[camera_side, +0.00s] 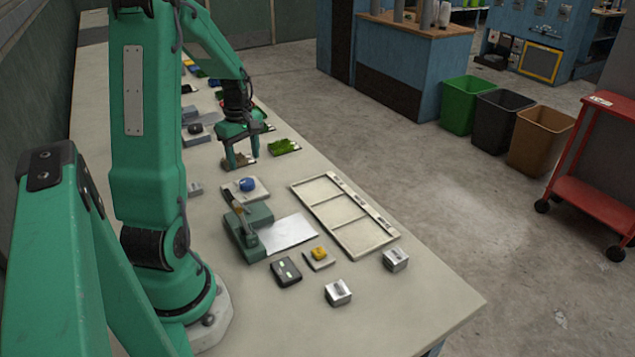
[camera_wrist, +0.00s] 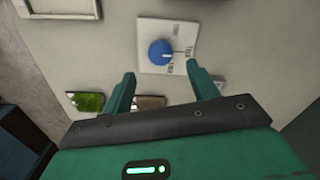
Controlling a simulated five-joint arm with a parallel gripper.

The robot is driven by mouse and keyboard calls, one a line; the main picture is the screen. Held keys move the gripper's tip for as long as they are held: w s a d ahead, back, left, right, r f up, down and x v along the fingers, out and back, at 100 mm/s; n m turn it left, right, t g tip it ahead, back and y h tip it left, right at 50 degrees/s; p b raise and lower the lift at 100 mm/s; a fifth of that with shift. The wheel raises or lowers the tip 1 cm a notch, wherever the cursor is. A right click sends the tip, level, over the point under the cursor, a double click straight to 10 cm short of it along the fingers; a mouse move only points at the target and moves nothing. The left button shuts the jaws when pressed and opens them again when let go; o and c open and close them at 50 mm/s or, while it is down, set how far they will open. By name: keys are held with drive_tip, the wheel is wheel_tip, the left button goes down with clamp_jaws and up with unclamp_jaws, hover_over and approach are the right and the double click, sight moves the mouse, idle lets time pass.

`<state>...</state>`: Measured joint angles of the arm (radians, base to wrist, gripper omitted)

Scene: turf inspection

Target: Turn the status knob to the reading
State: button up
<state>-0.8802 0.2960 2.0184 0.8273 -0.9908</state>
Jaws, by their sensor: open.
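The blue status knob (camera_side: 246,184) sits on a pale square plate (camera_side: 261,193) on the bench. In the wrist view the knob (camera_wrist: 160,52) lies just beyond my fingertips, with a thin pointer line toward the right and small dark marks on the plate, too small to read. My gripper (camera_side: 242,159) is open and empty, pointing down behind the knob in the side view. A brown turf sample (camera_wrist: 150,102) shows between my fingers, partly hidden by the gripper body. A dark device (camera_side: 286,272) with a small lit display stands nearer the side camera; its reading is illegible.
A green turf sample (camera_side: 284,147) lies right of my gripper. A green press-like tool (camera_side: 240,232), white sheet (camera_side: 290,232), yellow knob (camera_side: 319,252), compartmented tray (camera_side: 362,203) and metal blocks (camera_side: 338,292) stand nearer. The front right bench corner is clear.

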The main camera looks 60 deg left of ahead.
sight(246, 182)
drive_tip(key=shift+f, duration=3.95)
drive_tip(key=c, duration=1)
drive_tip(key=shift+m, duration=0.4)
drive_tip(key=m, duration=0.5)
drive_tip(key=shift+s+r, duration=0.1)
drive_tip(key=shift+s, duration=0.05)
drive_tip(key=m, duration=0.6)
drive_tip(key=shift+a, duration=0.1)
